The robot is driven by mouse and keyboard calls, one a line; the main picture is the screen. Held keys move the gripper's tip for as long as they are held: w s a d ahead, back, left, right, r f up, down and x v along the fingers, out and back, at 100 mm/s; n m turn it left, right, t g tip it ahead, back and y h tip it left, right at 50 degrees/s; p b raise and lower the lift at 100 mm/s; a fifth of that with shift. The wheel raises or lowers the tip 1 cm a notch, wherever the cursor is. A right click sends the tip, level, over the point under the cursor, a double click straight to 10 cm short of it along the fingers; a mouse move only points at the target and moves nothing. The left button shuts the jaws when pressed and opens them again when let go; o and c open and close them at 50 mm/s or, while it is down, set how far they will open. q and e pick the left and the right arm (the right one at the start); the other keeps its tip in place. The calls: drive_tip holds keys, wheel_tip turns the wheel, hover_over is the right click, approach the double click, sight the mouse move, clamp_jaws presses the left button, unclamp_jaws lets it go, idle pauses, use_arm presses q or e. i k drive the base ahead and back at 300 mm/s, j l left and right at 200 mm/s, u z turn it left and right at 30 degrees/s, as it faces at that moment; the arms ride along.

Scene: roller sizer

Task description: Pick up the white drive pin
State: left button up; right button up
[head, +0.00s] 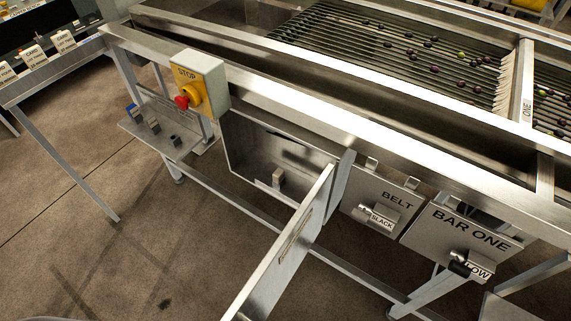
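I cannot clearly make out a white drive pin. A small pale block (278,178) stands inside the open steel box under the machine's side rail, and I cannot tell whether it is the pin. The box's door (285,250) hangs open towards me. A low steel shelf (183,150) left of the box carries several small pegs or blocks, one with a blue top (131,109), others grey (153,125) and dark (175,140). Neither of my grippers is in view.
A yellow and red STOP button (190,93) sits on a box on the rail. BELT (385,200) and BAR ONE (460,235) panels hang right of the door. Dark and green fruit lies on the rollers (390,50). A bench with labels (50,65) stands left. Floor at lower left is clear.

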sight(278, 176)
drive_tip(key=i+j+z, duration=0.2)
drive_tip(key=j+z, duration=0.2)
drive_tip(key=j, duration=0.25)
drive_tip(key=i+j+z, duration=0.1)
drive_tip(key=j+z, duration=0.25)
drive_tip(key=j, duration=0.3)
drive_tip(key=j+z, duration=0.4)
drive_tip(key=j, duration=0.3)
